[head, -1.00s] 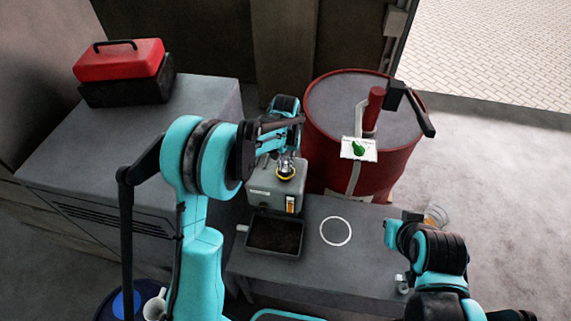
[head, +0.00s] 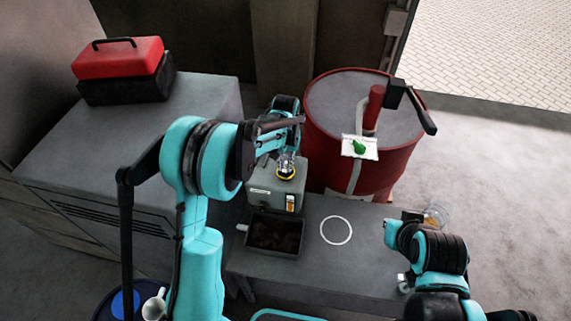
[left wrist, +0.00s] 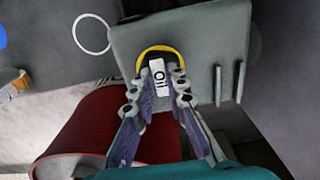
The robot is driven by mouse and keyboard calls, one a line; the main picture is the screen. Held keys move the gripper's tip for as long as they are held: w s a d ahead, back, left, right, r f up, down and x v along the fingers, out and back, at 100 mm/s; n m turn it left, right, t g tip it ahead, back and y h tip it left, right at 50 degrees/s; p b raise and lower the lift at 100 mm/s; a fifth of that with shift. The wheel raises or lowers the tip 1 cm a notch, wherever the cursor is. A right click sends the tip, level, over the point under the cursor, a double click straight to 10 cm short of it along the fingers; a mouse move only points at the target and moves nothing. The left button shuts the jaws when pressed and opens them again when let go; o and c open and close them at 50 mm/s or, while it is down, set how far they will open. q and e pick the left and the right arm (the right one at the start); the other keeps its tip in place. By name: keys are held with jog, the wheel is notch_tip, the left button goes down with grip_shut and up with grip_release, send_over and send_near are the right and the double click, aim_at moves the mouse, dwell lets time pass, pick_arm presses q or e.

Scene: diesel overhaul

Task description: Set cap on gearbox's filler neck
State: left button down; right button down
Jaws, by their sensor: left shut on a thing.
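The gearbox (head: 274,190) is a grey box on the low table, with a small orange gauge on its front. My left gripper (head: 286,166) points down at its top and is shut on the cap (left wrist: 157,77), which shows a white face with dark lettering between the fingers in the left wrist view. A yellow ring (left wrist: 160,50) curves around the cap there, against the gearbox top (left wrist: 190,40). The filler neck is hidden behind the fingers and cap, so I cannot tell whether the cap is seated. My right arm is at the lower right; its fingers are not clear.
A dark tray (head: 252,246) sits in front of the gearbox. A white circle (head: 336,230) marks the bare table to its right. A red drum (head: 362,176) stands behind, and a clear jar (head: 437,215) is at the right. A red toolbox (head: 120,58) rests on the left cabinet.

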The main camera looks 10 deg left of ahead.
pick_arm(q)
jog(key=c, duration=1.4)
grip_release()
jog(key=shift+c, duration=0.2)
notch_tip(320, 180, up, 12)
